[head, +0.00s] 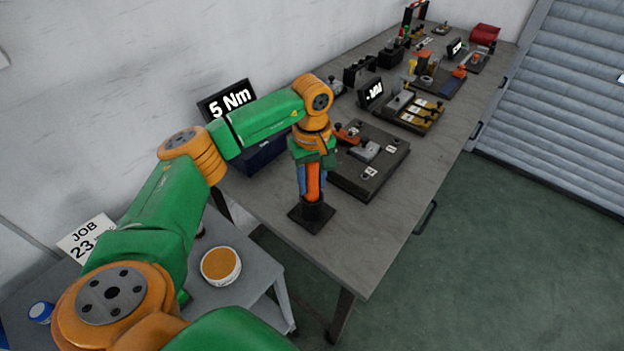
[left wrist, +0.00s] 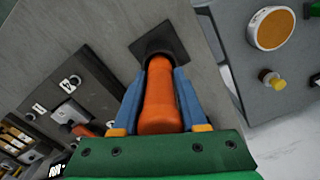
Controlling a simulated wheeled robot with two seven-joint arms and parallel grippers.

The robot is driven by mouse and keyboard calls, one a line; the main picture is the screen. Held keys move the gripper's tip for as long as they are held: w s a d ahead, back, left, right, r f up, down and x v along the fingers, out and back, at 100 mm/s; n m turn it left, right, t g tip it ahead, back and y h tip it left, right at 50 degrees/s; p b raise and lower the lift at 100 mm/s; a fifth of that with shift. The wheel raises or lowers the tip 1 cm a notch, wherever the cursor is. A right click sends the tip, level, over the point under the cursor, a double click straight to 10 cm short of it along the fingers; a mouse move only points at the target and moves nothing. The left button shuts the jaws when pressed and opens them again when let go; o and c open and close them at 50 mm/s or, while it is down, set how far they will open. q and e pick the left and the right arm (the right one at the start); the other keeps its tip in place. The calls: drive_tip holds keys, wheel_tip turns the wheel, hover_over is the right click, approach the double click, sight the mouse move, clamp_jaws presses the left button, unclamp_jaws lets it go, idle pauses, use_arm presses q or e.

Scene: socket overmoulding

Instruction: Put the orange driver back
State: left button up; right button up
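The orange driver (head: 313,182) stands upright with its lower end in a black holder (head: 312,215) on a square base near the table's front left corner. It also shows in the left wrist view (left wrist: 160,100), pointing away from me into the holder (left wrist: 160,47). My left gripper (head: 308,192) is around the driver's handle from above, with a blue finger against each side. In the left wrist view the fingers (left wrist: 160,95) touch or nearly touch the orange handle. The driver's tip is hidden inside the holder. My right gripper is not in view.
A "5 Nm" display (head: 230,99) stands behind, by a dark blue box (head: 262,153). A dark fixture board (head: 372,180) lies right of the holder. A lower side table (head: 240,283) holds a round orange-topped tub (head: 221,265). Bare tabletop (head: 365,230) lies in front.

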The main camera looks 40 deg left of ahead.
use_arm(q)
drive_tip(key=o, duration=0.4)
drive_tip(key=shift+o, duration=0.2)
drive_tip(key=shift+r, duration=0.1)
wheel_tip(320, 180, up, 12)
drive_tip(key=shift+r, duration=0.1)
